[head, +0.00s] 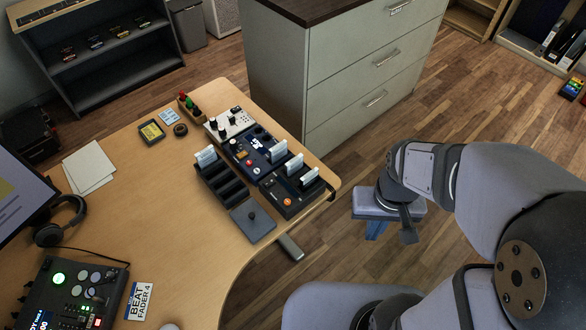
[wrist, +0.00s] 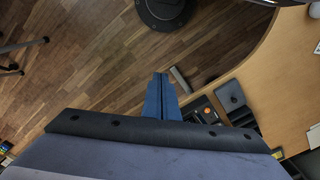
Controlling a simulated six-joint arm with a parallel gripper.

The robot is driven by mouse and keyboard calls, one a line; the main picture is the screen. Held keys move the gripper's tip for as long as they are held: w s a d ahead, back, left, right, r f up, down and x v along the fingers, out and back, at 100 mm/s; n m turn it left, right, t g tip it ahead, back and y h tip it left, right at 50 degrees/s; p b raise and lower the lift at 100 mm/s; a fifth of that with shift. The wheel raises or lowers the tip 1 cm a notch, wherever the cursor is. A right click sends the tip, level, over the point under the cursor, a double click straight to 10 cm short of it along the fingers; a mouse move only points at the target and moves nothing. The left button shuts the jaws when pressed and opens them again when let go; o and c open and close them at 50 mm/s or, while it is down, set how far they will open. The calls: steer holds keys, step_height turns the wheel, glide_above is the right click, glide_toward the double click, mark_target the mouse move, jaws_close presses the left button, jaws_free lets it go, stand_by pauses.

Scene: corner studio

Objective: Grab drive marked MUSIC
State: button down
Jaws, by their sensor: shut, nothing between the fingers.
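No drive label reading MUSIC is legible in either view. A small grey stick-like drive (head: 290,247) lies at the desk's front edge, partly overhanging it. It also shows in the wrist view (wrist: 181,80), just right of my fingertips. Several white-topped cartridges stand upright in dark devices, including one in the slotted black rack (head: 206,157) and one in a module with an orange knob (head: 309,177). Their markings are too small to read. My gripper (head: 375,231) is off the desk over the floor, right of the grey drive. Its blue fingers (wrist: 161,97) are shut and empty.
A grey lidded box (head: 253,222) sits behind the grey drive. The wooden desk (head: 190,270) also holds headphones (head: 62,222), a mixer (head: 70,292) and a BEAT FADER 4 card (head: 139,301). A drawer cabinet (head: 340,75) stands behind. Open floor surrounds my gripper.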

steer(key=c, duration=2.4)
jaws_free()
steer(key=shift+c, duration=0.2)
steer(key=o, duration=0.8)
steer(key=shift+c, duration=0.2)
steer(key=n+t+h+b, duration=0.3)
steer(key=n+b, duration=0.7)
steer(key=n, duration=1.7)
glide_above(293, 160)
steer(key=s+a, duration=0.2)
steer(key=f, duration=1.1)
steer(key=shift+w, duration=0.2)
steer(key=shift+p+x, duration=1.15)
steer(key=shift+x, duration=2.55)
